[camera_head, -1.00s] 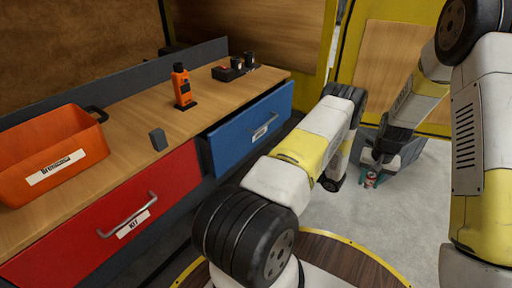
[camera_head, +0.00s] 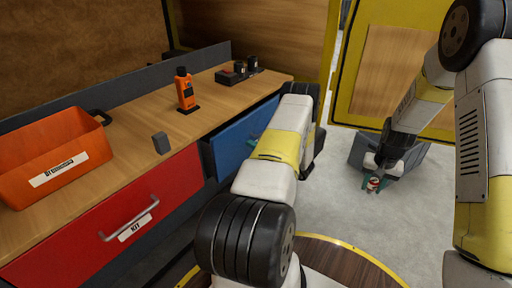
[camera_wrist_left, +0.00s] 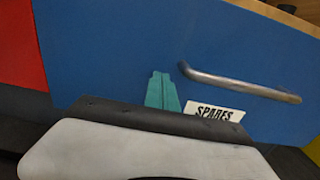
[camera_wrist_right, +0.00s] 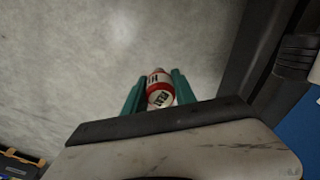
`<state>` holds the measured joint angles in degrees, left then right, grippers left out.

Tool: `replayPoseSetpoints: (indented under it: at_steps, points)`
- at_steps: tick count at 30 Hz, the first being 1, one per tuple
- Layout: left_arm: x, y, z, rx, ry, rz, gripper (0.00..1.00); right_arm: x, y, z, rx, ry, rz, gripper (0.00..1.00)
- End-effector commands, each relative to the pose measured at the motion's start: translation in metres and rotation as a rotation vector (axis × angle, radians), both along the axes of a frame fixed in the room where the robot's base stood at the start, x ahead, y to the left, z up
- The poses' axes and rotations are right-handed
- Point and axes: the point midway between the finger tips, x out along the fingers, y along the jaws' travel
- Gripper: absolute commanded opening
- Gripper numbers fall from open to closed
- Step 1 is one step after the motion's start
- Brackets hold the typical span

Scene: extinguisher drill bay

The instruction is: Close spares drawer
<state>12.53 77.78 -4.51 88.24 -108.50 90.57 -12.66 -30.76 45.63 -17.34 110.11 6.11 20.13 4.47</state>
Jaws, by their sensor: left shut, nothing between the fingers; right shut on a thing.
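The blue spares drawer (camera_head: 232,146) is under the right part of the bench, and its front stands out a little from the bench. In the left wrist view its blue front (camera_wrist_left: 110,45) fills the picture, with a metal handle (camera_wrist_left: 240,82) and a SPARES label (camera_wrist_left: 214,112). My left gripper (camera_wrist_left: 162,88) is shut and empty, facing the drawer front left of the handle; I cannot tell if it touches. In the head view my left arm hides most of it. My right gripper (camera_wrist_right: 157,88) is shut on a small red and white can (camera_wrist_right: 159,92), above the floor.
A red KIT drawer (camera_head: 105,225) is left of the blue one. On the bench (camera_head: 135,120) are an orange bin (camera_head: 50,160), a small grey block (camera_head: 161,143), an orange device (camera_head: 185,90) and a dark holder (camera_head: 236,74). A grey container (camera_head: 411,160) is behind my right gripper.

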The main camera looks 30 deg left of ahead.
Motion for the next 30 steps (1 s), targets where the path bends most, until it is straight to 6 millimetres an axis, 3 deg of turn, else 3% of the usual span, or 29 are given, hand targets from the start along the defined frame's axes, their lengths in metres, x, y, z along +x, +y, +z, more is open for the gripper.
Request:
replayPoseSetpoints:
  at_steps: [8,15,18,30]
  points:
    - [0.0,0.003,0.0,0.0,0.0,0.0,0.0,0.0,0.0,0.0,0.0,0.0,0.0,0.0]
    - [0.003,0.041,0.0,0.002,-0.001,0.0,0.0,0.0,0.0,0.0,0.0,0.0,0.0,0.0]
    - [0.004,0.048,0.001,0.001,-0.001,-0.001,0.0,0.0,0.0,0.0,0.0,0.0,0.0,0.0]
    - [0.006,0.051,0.002,0.003,-0.003,-0.003,0.0,0.0,0.0,0.0,0.0,0.0,0.0,0.0]
